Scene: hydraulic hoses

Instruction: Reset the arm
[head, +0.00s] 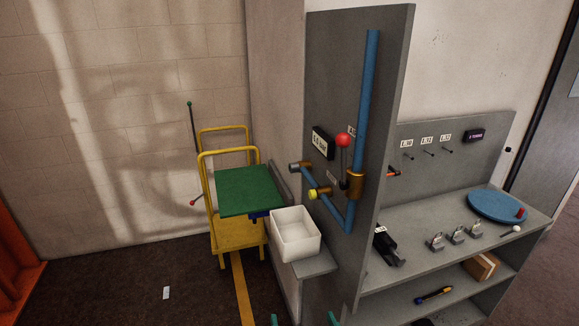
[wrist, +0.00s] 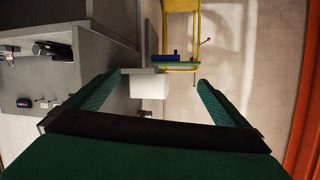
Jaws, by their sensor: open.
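My gripper (wrist: 159,78) shows in the wrist view with its two green fingers spread wide and nothing between them. Its teal fingertips also show at the bottom edge of the head view (head: 304,319), in front of the grey bench. The rest of my arm is out of the head view. In the wrist view the white bin (wrist: 150,88) appears beyond the fingers, apart from them. I cannot tell the exact distance.
A grey panel (head: 335,90) carries blue pipes (head: 368,90) and a red-knobbed lever (head: 344,140). The white bin (head: 295,240) stands on a small ledge beside it. A yellow cart (head: 230,235) with a green top stands left. Padlocks (head: 458,236) sit on the right shelf. Floor at left is mostly clear.

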